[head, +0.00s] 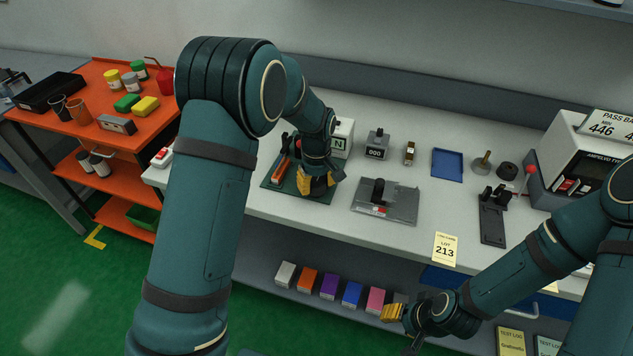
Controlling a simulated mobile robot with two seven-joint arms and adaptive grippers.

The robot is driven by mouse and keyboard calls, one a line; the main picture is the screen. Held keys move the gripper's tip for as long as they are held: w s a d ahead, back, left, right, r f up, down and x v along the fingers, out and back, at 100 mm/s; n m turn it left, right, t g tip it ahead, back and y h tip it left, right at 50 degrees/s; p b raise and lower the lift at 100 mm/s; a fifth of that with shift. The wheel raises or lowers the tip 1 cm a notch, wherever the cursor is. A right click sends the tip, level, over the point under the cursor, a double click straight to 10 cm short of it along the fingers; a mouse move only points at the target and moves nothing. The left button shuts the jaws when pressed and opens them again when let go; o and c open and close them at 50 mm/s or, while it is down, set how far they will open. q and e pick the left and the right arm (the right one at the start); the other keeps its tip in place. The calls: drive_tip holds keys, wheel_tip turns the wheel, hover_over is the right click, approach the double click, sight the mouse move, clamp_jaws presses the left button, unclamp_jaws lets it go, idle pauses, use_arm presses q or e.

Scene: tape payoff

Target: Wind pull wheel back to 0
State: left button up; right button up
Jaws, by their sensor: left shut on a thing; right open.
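My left gripper (318,184) reaches down over the dark green base plate (274,178) of a bench fixture, its yellow fingers low over the plate's right part. It is shut on a part there that looks like the pull wheel, but the fingers and wrist hide most of it. An orange block (281,168) and dark parts stand at the plate's left. A white box marked N (339,144) stands behind; its reading is partly hidden. My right gripper (395,313) is open and empty, in front of the bench, below the top's level.
On the bench stand a small counter block reading 000 (377,152), a grey plate with a black knob (398,204), a blue tray (447,164), a black lever stand (493,222) and a tester (573,170). A yellow LOT 213 card (445,248) lies near the front edge.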

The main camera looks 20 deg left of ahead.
sight(316, 182)
use_arm(q)
drive_tip(key=shift+s+f, duration=0.1)
idle(0.3)
drive_tip(key=o, duration=1.3)
wheel_tip(316, 182, up, 12)
drive_tip(key=shift+r, duration=0.1)
